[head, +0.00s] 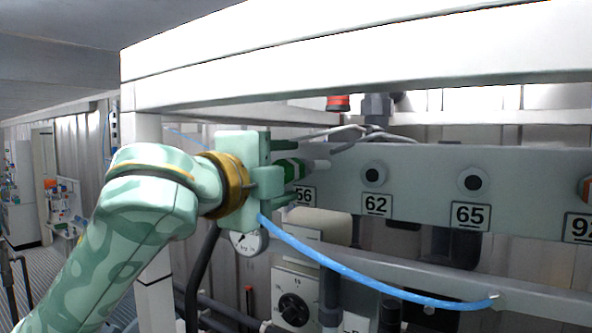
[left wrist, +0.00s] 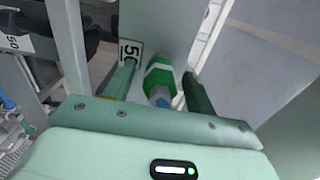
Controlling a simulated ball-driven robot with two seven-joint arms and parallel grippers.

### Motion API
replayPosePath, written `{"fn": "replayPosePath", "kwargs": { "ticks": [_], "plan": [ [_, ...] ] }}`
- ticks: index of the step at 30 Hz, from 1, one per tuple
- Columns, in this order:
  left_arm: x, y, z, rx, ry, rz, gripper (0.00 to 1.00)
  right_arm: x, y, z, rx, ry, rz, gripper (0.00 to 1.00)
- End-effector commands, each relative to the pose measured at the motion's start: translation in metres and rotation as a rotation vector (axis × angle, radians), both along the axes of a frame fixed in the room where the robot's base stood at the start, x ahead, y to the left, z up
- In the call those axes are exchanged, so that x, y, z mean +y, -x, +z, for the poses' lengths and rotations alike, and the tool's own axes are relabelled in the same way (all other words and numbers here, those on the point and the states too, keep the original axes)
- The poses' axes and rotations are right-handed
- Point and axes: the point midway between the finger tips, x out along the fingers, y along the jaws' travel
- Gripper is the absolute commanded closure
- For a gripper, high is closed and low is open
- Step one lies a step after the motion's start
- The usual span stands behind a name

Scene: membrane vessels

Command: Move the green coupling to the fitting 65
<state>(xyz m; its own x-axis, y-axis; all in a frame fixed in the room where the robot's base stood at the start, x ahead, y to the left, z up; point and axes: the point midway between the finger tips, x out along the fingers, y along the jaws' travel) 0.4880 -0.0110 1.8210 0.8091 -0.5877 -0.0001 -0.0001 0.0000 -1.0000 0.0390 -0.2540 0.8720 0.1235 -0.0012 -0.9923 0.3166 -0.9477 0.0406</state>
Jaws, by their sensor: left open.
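The green coupling (head: 288,168) is at the left end of the grey panel, at the fitting labelled 56. It also shows in the left wrist view (left wrist: 159,77), with a blue end toward my palm. My left gripper (head: 291,172) is open, with one finger on each side of the coupling. In the left wrist view, gaps show between the coupling and the fingers. Fitting 65 (head: 473,181) is a round white port with a dark centre, above its label, farther right on the panel, and it looks empty. My right gripper is not in view.
Fitting 62 (head: 373,174) lies between them and looks empty. A blue hose (head: 375,283) runs from below my left gripper to the lower rail (head: 540,314). A white frame beam (head: 350,75) crosses above the panel. A gauge (head: 248,241) sits below my gripper.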

Motion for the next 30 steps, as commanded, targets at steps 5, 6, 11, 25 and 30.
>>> {"fn": "replayPosePath", "kwargs": {
  "ticks": [5, 6, 11, 25, 30],
  "plan": [
    [0.0, 0.0002, 0.0, 0.0, 0.0, 0.0, 0.45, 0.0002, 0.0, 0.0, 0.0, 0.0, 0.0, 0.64],
    [0.0, 0.0002, 0.0, 0.0, 0.0, 0.0, 0.45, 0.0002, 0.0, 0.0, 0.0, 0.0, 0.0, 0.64],
    [0.0, 0.0002, 0.0, 0.0, -0.002, 0.0, 0.45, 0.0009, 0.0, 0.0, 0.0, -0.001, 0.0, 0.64],
    [0.0001, 0.0002, 0.0002, 0.001, 0.001, 0.0, 0.45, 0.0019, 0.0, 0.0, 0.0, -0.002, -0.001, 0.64],
    [0.0001, 0.0002, 0.0002, 0.001, 0.001, 0.0, 0.78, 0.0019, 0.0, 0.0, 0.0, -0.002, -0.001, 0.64]
  ]
}}
